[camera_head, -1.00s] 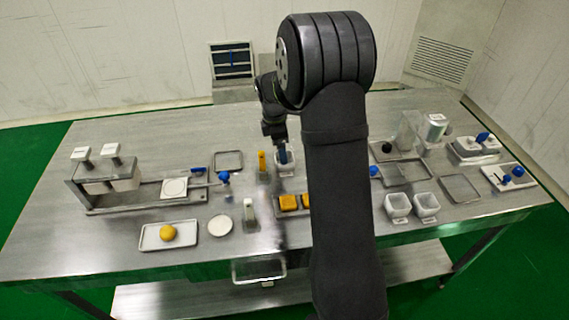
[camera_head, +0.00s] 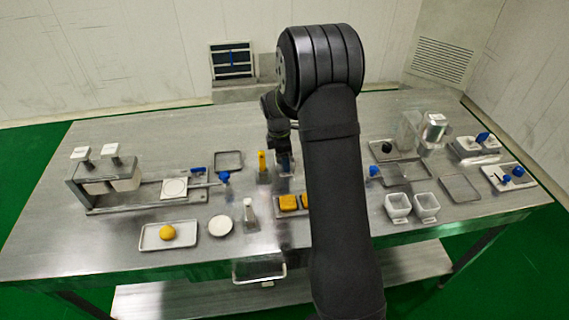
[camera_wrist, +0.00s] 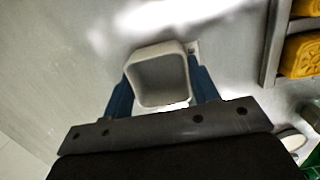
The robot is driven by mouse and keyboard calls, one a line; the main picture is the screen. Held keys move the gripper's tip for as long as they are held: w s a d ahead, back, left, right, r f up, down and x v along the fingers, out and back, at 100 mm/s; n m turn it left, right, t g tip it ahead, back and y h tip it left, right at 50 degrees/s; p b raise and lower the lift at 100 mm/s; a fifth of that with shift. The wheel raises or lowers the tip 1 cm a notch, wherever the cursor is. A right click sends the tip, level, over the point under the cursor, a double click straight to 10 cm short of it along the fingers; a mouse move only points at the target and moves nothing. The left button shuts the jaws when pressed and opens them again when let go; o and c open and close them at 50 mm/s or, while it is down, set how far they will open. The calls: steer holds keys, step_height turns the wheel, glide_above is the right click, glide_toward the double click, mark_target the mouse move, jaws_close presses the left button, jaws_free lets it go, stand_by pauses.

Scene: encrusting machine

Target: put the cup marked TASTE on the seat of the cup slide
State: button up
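A pale square cup (camera_wrist: 160,80) stands upright between the blue fingers of my gripper (camera_wrist: 158,68) in the wrist view, its open top showing and empty. The fingers lie along two opposite sides, very close to its walls; whether they press on it I cannot tell. In the head view my gripper (camera_head: 284,160) is low over the table, mostly covering this cup. Two similar cups (camera_head: 398,205) (camera_head: 427,205) stand at the right. No TASTE lettering is readable. A white square plate with a round mark (camera_head: 174,188) lies on the rail at the left machine; whether it is the slide's seat is unclear.
The machine with two hoppers (camera_head: 108,175) stands at the left, with a blue knob (camera_head: 224,178) by its rail. A yellow-handled tool (camera_head: 262,162) stands just left of my gripper. A tray with yellow blocks (camera_head: 280,207) is in front. A ball tray (camera_head: 150,240) lies front left.

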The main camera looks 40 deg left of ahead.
steer(key=shift+c, duration=1)
steer(key=shift+r, duration=0.1)
